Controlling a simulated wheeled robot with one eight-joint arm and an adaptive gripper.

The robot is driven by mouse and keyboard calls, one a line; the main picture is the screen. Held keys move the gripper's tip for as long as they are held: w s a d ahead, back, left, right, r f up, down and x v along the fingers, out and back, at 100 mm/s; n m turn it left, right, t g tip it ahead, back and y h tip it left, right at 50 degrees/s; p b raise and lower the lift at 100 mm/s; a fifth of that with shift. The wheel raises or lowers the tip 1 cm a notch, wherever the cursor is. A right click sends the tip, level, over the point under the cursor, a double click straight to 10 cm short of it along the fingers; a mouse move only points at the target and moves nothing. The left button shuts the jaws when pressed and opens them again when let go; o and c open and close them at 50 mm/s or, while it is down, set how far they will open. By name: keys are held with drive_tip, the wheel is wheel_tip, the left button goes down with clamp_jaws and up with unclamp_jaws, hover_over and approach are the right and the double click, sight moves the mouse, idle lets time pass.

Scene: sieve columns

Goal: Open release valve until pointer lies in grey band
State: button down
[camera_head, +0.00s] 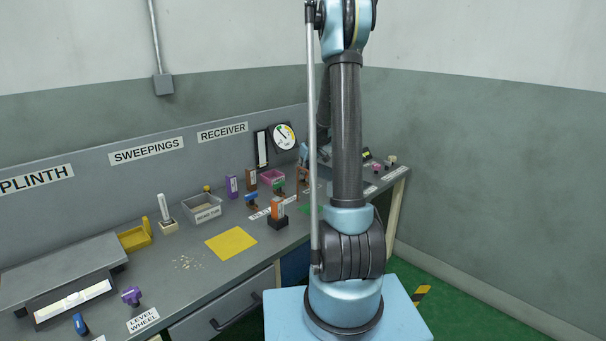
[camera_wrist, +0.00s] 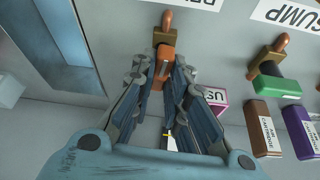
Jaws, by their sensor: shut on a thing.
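A valve with an orange handle (camera_wrist: 165,54) stands on the bench in the wrist view, beside a label starting "RE" that is cut off. My gripper (camera_wrist: 166,68) is shut on this orange handle, one finger on each side. In the head view my gripper (camera_head: 304,154) is small and partly hidden behind my arm. The round gauge (camera_head: 284,136) hangs on the back panel, with a white face, coloured marks and a dark pointer. The pointer's exact reading and the grey band are too small to tell.
A green-handled valve (camera_wrist: 274,83) stands by the SUMP label (camera_wrist: 287,12). A brown block (camera_wrist: 262,128), a purple block (camera_wrist: 300,128) and a pink tray (camera_wrist: 216,101) are close by.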

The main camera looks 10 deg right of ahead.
drive_tip(key=shift+n, duration=0.4)
drive_tip(key=c, duration=1.6)
unclamp_jaws()
drive_tip(key=v, duration=1.2)
drive_tip(key=shift+w+d, duration=0.2)
